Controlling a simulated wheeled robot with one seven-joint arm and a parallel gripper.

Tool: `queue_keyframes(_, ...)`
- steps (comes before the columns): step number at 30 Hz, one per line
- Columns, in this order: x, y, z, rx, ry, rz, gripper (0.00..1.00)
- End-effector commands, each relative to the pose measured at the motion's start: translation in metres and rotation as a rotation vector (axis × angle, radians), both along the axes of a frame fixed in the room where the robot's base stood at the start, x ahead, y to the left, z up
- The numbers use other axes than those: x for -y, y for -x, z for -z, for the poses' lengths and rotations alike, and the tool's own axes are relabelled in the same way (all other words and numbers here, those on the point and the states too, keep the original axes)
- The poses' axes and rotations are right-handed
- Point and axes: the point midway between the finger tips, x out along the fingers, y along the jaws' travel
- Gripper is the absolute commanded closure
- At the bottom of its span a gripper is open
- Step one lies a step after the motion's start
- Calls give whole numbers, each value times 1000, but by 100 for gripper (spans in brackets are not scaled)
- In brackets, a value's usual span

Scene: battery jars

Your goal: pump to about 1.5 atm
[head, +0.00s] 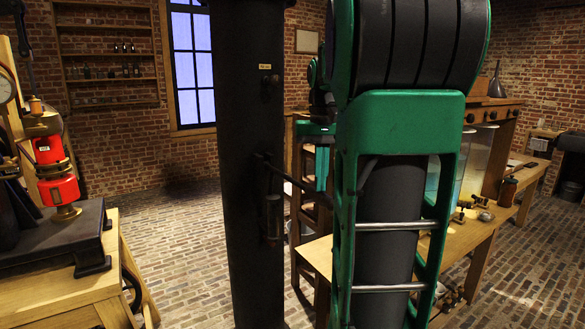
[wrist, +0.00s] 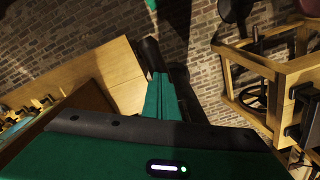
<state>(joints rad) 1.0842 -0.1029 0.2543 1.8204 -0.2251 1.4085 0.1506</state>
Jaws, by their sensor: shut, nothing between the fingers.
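What looks like a hand pump (head: 272,215), a small dark cylinder, is mounted on the side of a black pillar. A thin dark lever (head: 290,182) slopes from it down to the right, toward my gripper (head: 321,168). The green fingers are shut and hold nothing. In the wrist view my gripper (wrist: 157,92) has its fingers together, and a dark rounded bar (wrist: 151,53) lies at or just beyond their tips. I cannot tell whether they touch it. A round gauge (head: 5,86) shows partly at the left edge; its reading is too small to tell.
The black pillar (head: 247,270) stands mid-view beside my arm. A red apparatus (head: 58,188) stands on a wooden table (head: 60,300) at left. A workbench (head: 455,245) with jars is behind my arm at right. A wooden frame (wrist: 245,60) is at right in the wrist view. Brick floor lies between.

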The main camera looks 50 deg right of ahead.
Motion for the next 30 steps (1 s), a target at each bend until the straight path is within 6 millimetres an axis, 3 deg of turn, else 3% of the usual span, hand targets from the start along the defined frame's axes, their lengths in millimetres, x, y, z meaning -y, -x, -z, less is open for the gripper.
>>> queue_keyframes(11,-1,1,53,-3,-3,-1,100)
queue_keyframes(14,0,0,51,-1,1,1,100)
queue_keyframes(30,0,-1,-43,1,3,-4,100)
